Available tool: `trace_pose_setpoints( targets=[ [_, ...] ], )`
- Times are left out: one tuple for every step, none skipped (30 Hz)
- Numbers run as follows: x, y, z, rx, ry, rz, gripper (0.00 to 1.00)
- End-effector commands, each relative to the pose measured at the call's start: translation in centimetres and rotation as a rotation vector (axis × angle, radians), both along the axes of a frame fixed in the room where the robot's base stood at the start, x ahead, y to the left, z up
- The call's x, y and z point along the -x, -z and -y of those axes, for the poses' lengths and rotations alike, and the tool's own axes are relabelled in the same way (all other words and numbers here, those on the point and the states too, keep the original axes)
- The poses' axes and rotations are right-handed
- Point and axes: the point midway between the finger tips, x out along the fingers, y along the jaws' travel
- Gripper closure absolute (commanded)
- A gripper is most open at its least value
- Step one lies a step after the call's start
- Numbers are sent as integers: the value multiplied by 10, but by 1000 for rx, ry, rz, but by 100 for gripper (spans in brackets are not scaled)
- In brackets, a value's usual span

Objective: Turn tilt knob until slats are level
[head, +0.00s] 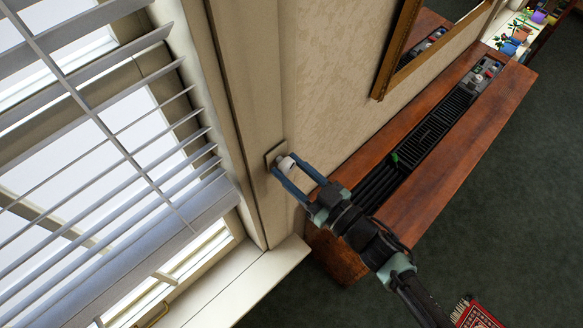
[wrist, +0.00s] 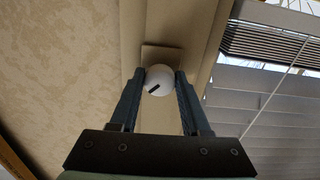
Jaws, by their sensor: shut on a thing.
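The tilt knob (head: 285,163) is a small round white knob on a beige square plate on the window's side casing. In the wrist view the knob (wrist: 158,80) shows a dark slanted mark on its face, running from lower left to upper right. My gripper (head: 283,168) is shut on the knob, with one blue-grey finger on each side; the fingers also show in the wrist view (wrist: 159,83). The blind slats (head: 110,150) hang to the left of the casing. They are grey-white with gaps between them, and bright window shows through. I cannot tell their exact tilt.
A window sill (head: 250,285) juts out below the casing. A wooden cabinet (head: 460,160) with a dark slotted top stands along the wall to the right, close under my arm. A framed mirror (head: 400,45) hangs above it. A red patterned item (head: 475,315) lies at the bottom right.

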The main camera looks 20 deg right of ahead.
Motion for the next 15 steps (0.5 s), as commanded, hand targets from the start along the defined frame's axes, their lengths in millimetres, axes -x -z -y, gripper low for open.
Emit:
trace_pose_setpoints(
  targets=[
    [0,1,0,15,0,6,100],
    [0,1,0,26,-1,10,100],
    [0,1,0,43,-1,18,100],
    [0,2,0,59,-1,23,100],
    [0,2,1,74,0,29,100],
    [0,2,1,97,1,36,100],
    [0,2,1,117,1,44,100],
    [0,3,1,138,0,52,100],
    [0,3,1,168,0,63,100],
    [0,3,1,190,0,71,100],
    [0,3,1,215,0,80,100],
    [0,3,1,247,0,92,100],
    [0,3,1,271,1,100,100],
    [0,3,1,296,1,108,100],
    [0,2,1,329,1,120,100]
  ],
)
